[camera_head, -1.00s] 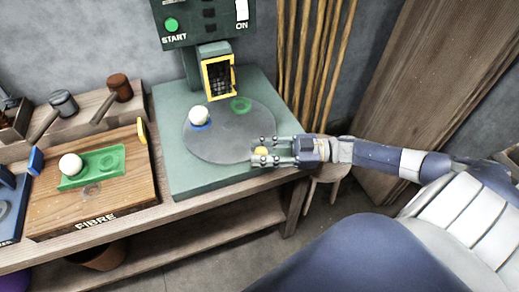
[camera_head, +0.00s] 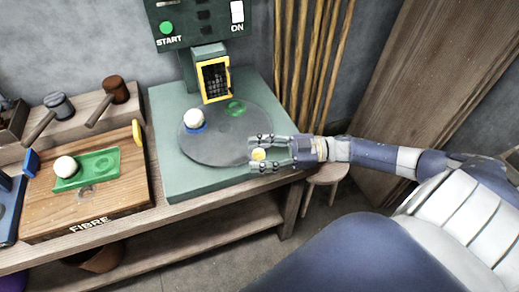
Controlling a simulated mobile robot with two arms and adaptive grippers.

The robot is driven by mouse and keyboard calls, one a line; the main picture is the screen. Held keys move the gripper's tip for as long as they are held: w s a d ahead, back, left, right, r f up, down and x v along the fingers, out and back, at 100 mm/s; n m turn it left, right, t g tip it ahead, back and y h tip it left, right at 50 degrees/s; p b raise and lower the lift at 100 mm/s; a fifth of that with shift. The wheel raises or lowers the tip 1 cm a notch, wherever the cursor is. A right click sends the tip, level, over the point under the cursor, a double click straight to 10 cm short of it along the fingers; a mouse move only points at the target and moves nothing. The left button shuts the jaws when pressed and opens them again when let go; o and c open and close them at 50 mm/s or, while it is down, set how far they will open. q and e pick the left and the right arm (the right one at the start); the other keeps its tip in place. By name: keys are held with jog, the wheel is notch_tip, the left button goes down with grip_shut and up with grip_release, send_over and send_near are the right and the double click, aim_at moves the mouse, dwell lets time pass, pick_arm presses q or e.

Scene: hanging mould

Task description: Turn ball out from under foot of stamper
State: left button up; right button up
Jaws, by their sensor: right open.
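The stamper's foot (camera_head: 215,80), a dark mesh block with a yellow frame, hangs above the back of a grey round turntable (camera_head: 215,152). A white ball (camera_head: 195,119) sits on a blue ring (camera_head: 197,129) at the turntable's left, in front and to the left of the foot. A green ring (camera_head: 236,107) lies empty at the back right, near the foot. My right gripper (camera_head: 256,154) is open at the turntable's front right edge, its fingers on both sides of a yellow knob (camera_head: 258,155). Contact cannot be told. My left gripper is not in view.
A wooden board (camera_head: 125,190) marked FIBRE stands at the left with a green tray (camera_head: 102,160) and another white ball (camera_head: 66,166). Two mallets (camera_head: 108,105) rest behind it. A stool (camera_head: 328,173) and tall poles (camera_head: 315,60) stand right of the stamper.

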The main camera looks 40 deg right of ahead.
jog(key=v, duration=1.2)
